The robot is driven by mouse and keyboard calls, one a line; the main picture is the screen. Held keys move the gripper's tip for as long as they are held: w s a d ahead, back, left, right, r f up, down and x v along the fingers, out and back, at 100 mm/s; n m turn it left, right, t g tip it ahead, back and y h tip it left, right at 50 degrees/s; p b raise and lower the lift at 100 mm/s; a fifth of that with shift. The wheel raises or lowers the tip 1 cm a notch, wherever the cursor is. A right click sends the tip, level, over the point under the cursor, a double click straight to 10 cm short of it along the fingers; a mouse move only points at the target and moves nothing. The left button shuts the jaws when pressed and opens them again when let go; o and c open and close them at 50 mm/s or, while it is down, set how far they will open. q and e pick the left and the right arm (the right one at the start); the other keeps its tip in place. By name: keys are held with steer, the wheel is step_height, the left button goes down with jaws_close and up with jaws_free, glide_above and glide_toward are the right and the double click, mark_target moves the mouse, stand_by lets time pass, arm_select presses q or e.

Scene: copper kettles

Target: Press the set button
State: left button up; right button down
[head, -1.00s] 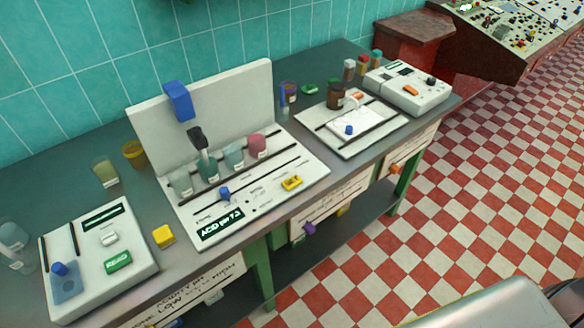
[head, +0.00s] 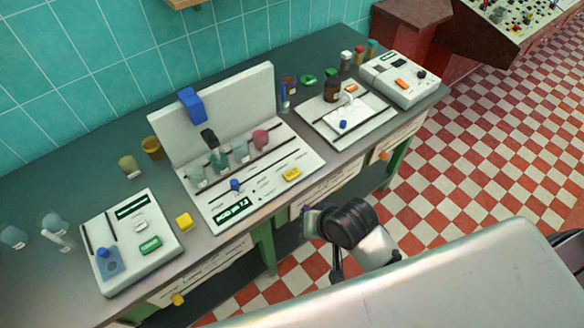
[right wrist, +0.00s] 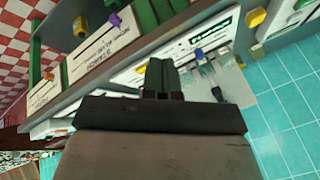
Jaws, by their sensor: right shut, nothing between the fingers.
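A yellow button (head: 291,174) sits on the right front part of the middle white board (head: 265,195). Its lettering is too small to read, so I cannot confirm it is the set button. In the right wrist view a yellow patch beside the fingertips (right wrist: 140,69) looks like the same button. My right gripper (right wrist: 164,78) is shut and empty, pointing over the middle board. In the head view my right arm is in front of the table edge, right of and below the yellow button; its fingertips are not clear there. My left gripper is not in view.
A green button (head: 150,245) is on the left device and an orange button (head: 401,84) on the far right device. A blue knob (head: 235,185) and several tinted beakers are on the middle board. A yellow cube (head: 184,222) lies between the left device and that board.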

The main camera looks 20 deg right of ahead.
steer(key=w+a+f+m+t+y, duration=0.1)
steer(key=w+a+f+m+y, duration=0.15)
steer(key=w+m, duration=0.8)
steer(key=w+d+m+t, duration=0.1)
steer(key=w+d+m, duration=0.1)
steer(key=w, duration=0.4)
steer(key=w+d+r+m, duration=0.1)
steer(key=w+d+m, duration=0.2)
steer(key=w+m, duration=0.2)
steer(key=shift+w+r+t, duration=0.25)
steer(key=shift+w+t, duration=0.15)
steer(key=shift+w, duration=0.75)
steer(key=shift+f+h, duration=0.1)
steer(key=shift+h, duration=0.15)
steer(key=b, duration=0.9)
glide_above(291, 175)
step_height(291, 175, down, 8)
steer(key=shift+r, duration=0.2)
steer(key=shift+f, duration=0.45)
steer(key=shift+f, duration=0.15)
